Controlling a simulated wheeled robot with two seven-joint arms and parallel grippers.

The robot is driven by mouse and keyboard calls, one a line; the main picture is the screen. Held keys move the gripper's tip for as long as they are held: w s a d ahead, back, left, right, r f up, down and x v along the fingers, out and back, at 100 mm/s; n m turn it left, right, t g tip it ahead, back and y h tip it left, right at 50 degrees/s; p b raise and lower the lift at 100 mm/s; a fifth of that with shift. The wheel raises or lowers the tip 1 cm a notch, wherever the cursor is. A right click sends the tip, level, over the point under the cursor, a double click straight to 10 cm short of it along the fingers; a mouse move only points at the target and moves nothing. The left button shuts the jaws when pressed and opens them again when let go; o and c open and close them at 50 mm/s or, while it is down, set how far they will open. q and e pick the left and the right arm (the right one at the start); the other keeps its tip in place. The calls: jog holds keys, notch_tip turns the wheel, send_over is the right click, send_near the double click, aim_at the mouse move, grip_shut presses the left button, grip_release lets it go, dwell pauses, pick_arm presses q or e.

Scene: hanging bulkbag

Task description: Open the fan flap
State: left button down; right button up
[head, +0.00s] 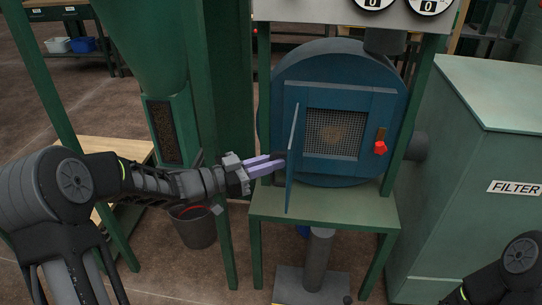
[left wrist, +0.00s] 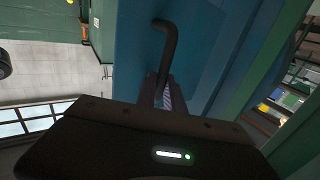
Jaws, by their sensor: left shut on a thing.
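The blue round fan housing (head: 382,85) stands on a green stand, with a square framed opening of wire mesh (head: 335,133) in its front. The fan flap (head: 291,170) stands out from the left side of this opening, seen nearly edge-on, so the mesh is uncovered. My left gripper (head: 282,159) is at the flap's left face, shut on its dark handle. In the left wrist view the bent dark handle (left wrist: 169,45) runs down between the fingers, against the blue flap (left wrist: 207,45). My right gripper is out of view; only part of that arm shows at bottom right.
A red knob (head: 380,148) sits right of the mesh. A green filter cabinet (head: 475,170) stands to the right. Green posts (head: 207,120) and a grey bucket (head: 195,229) are near my left arm. Gauges (head: 430,5) hang above the fan.

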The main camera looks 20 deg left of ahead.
pick_arm(q)
jog(key=shift+w+a+r, duration=0.2)
jog(key=c, duration=1.5)
grip_release()
jog(key=shift+d, duration=0.15)
jog(key=shift+o, duration=0.2)
jog(key=shift+f, duration=0.1)
jog(key=p+v, duration=0.1)
jog(key=v, duration=0.6)
jog(key=shift+s+a, duration=0.2)
jog(key=shift+a, duration=0.15)
